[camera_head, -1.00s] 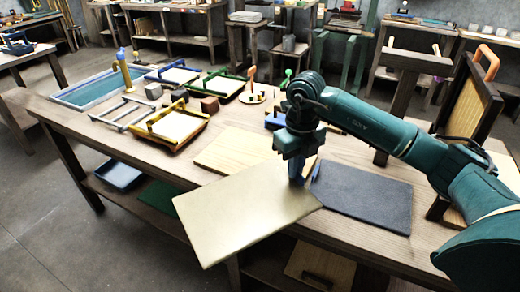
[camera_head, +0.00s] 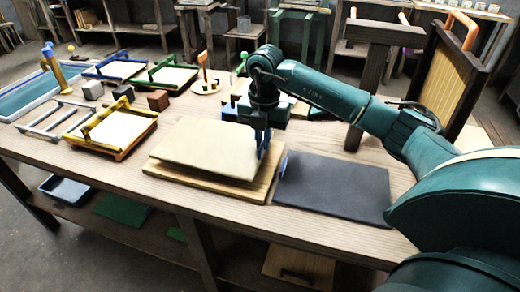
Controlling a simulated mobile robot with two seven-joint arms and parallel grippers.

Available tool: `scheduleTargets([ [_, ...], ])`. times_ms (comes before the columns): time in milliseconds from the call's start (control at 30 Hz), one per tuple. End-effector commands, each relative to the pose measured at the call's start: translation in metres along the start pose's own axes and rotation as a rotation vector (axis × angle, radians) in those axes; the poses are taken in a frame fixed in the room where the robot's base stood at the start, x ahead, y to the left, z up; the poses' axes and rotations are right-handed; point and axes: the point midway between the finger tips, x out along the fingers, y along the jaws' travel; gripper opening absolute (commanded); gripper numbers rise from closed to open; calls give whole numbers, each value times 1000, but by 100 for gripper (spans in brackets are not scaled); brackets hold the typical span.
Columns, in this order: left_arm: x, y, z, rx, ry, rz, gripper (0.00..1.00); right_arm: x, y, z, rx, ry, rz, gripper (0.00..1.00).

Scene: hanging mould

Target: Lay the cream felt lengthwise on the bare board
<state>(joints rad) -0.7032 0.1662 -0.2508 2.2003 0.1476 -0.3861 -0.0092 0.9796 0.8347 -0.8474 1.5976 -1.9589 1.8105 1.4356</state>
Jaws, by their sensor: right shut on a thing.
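The cream felt (camera_head: 205,145) is a flat, pale rectangle over the bare wooden board (camera_head: 262,190), its long side running the same way as the board's. The board shows along the front and right edges below it. I cannot tell whether the felt touches the board or hovers just above it. My right gripper (camera_head: 263,145) is shut on the felt's right edge. My left gripper is not in view.
A dark grey felt (camera_head: 335,188) lies right of the board. A yellow-framed mould (camera_head: 110,130), a ladder-like rack (camera_head: 50,118) and small blocks (camera_head: 158,100) stand to the left. A dark post (camera_head: 365,95) and a framed screen (camera_head: 447,95) rise on the right.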

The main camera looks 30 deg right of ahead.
Motion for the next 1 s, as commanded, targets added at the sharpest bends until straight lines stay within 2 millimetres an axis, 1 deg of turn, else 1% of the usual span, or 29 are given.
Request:
scheduleTargets([
  [233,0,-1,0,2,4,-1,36,33,-1,-1,0,2,-2,0],
  [300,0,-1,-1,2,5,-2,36,36,-1,0,0,1,-1,0],
  [500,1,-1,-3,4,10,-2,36,35,0,0,-1,0,0,0],
  [633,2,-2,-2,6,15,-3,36,40,0,0,-1,0,0,0],
  [667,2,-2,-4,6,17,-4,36,39,-1,0,-1,0,-1,9],
  [900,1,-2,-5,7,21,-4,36,38,-1,0,-1,0,-2,29],
  [1000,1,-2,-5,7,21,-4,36,38,-1,0,-1,0,-2,29],
])
